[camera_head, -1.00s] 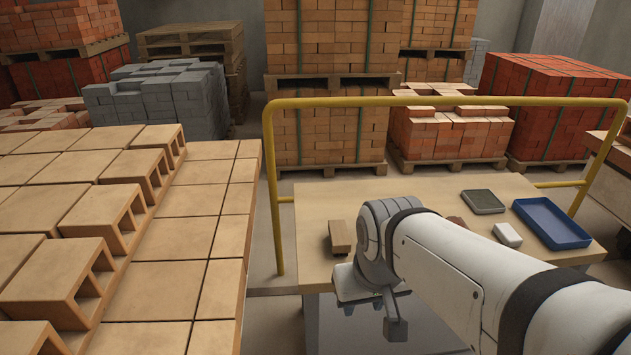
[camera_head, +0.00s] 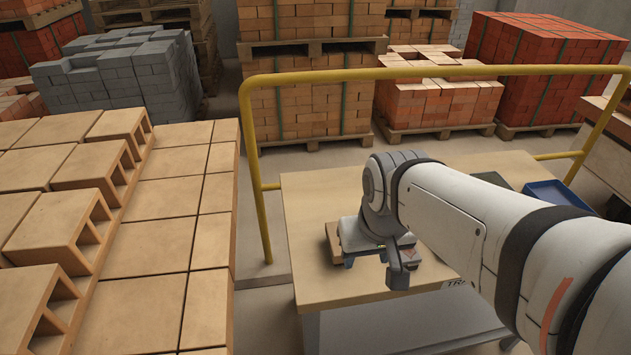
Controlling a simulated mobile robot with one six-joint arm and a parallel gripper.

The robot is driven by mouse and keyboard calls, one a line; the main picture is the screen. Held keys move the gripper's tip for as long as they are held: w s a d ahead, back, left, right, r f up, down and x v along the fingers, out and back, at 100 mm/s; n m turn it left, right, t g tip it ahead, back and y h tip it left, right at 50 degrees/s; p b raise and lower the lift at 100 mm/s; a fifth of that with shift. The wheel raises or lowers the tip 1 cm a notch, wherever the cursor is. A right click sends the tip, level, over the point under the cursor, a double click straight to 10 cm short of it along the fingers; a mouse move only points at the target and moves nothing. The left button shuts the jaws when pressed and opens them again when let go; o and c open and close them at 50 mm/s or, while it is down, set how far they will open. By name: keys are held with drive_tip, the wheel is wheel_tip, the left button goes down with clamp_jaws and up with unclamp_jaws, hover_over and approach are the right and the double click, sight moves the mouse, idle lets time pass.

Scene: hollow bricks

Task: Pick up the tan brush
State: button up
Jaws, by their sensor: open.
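The tan brush (camera_head: 333,243) lies on the left part of the wooden table (camera_head: 320,200). Only its left side shows, as a small brown-tan strip; the rest is hidden behind my gripper. My gripper (camera_head: 374,266) is open and hangs over the brush, its fingers pointing down near the table's front left. I cannot tell whether the brush is between the fingers or whether they touch it.
A blue tray (camera_head: 556,193) and a dark grey-green tray (camera_head: 492,180) sit at the table's right, partly hidden by my arm. A yellow rail (camera_head: 400,73) runs behind the table. Hollow tan bricks (camera_head: 70,235) fill the left. The table's back left is clear.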

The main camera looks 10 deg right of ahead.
sight(331, 227)
drive_tip(key=o, duration=0.5)
drive_tip(key=shift+t, duration=0.8)
drive_tip(key=w+f+b, duration=0.2)
drive_tip(key=w+f, duration=0.2)
drive_tip(key=w, duration=0.2)
drive_tip(key=w+f+b, duration=0.3)
drive_tip(key=w+f, duration=0.2)
drive_tip(key=w, duration=0.1)
drive_tip(key=w+f+b, duration=0.3)
drive_tip(key=w+f, duration=0.2)
drive_tip(key=w, duration=0.1)
drive_tip(key=shift+w+d, duration=0.15)
drive_tip(key=shift+w, duration=0.15)
drive_tip(key=shift+o, duration=0.2)
drive_tip(key=b+x, duration=0.1)
drive_tip(key=x, duration=0.6)
drive_tip(key=shift+s+d+f, duration=0.1)
drive_tip(key=shift+f, duration=0.15)
drive_tip(key=shift+f, duration=0.2)
drive_tip(key=c, duration=1.1)
